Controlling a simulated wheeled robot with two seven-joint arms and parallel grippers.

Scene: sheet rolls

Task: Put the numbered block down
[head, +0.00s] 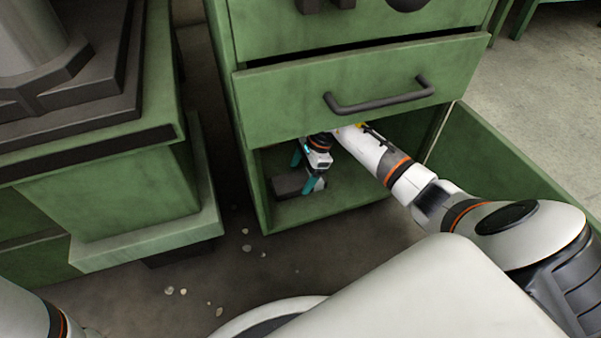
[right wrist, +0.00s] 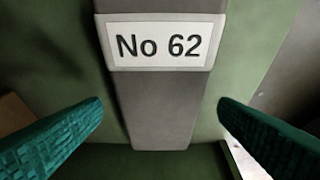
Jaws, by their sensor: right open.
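The numbered block (head: 289,184) is dark grey and rests on the floor of the open lower compartment (head: 335,203) of the green cabinet. In the right wrist view the block (right wrist: 160,110) carries a white plate reading "No 62". My right gripper (head: 304,170) reaches into the compartment, close to the block. Its teal fingers are apart, and in the right wrist view (right wrist: 160,106) the block shows between them with a gap on each side. Part of the block is hidden by the gripper in the head view. My left gripper is out of view.
A green drawer front (head: 350,88) with a dark handle (head: 380,103) sits just above my right forearm. An open green door panel (head: 515,160) stands on the right. Another green bench (head: 130,200) is on the left. Small pebbles (head: 246,247) lie on the floor.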

